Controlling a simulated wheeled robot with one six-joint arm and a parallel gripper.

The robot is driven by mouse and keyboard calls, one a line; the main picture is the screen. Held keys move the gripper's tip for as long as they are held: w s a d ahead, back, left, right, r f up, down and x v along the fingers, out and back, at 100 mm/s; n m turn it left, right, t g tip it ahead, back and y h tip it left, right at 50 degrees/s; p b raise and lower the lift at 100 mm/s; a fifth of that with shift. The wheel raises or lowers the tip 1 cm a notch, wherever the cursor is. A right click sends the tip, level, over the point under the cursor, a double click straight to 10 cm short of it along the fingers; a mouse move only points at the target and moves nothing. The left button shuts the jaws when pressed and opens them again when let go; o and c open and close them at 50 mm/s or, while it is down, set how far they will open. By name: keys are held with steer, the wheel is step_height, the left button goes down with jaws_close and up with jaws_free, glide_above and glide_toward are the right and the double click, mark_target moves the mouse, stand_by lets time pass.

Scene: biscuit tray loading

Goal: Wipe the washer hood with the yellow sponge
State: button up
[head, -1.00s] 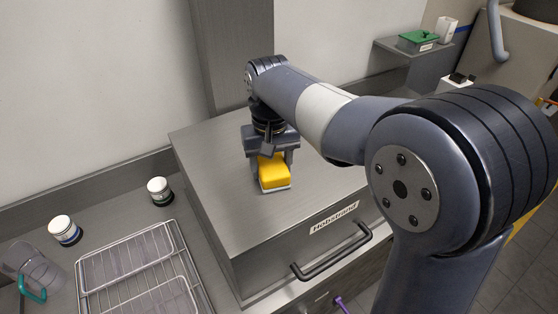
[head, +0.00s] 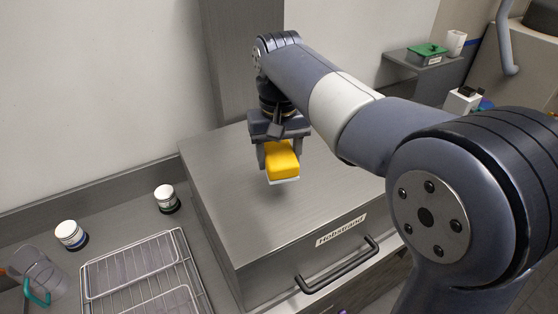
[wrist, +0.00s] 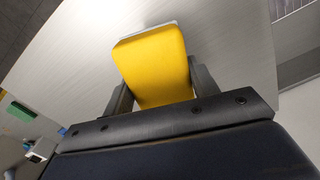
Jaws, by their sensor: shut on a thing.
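The washer hood (head: 225,205) is a grey brushed-metal box with a flat top, a name label and a dark bar handle on its front. My gripper (head: 281,158) is over the hood's top, pointing down, and is shut on the yellow sponge (head: 283,160). The sponge has a pale pad on its underside and appears slightly above the top, with a faint shadow below. In the wrist view the sponge (wrist: 153,65) sits between the two dark fingers, with the grey hood top (wrist: 235,60) behind it.
Left of the hood are a wire rack (head: 135,262), two white-lidded jars (head: 167,197) (head: 70,234) and a clear jug (head: 40,270) with a teal handle. A wall and metal column stand behind. A shelf with a green box (head: 427,50) is at the back right.

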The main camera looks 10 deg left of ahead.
steer(key=shift+r, duration=0.1)
steer(key=shift+r, duration=1.4)
steer(key=shift+s, duration=0.1)
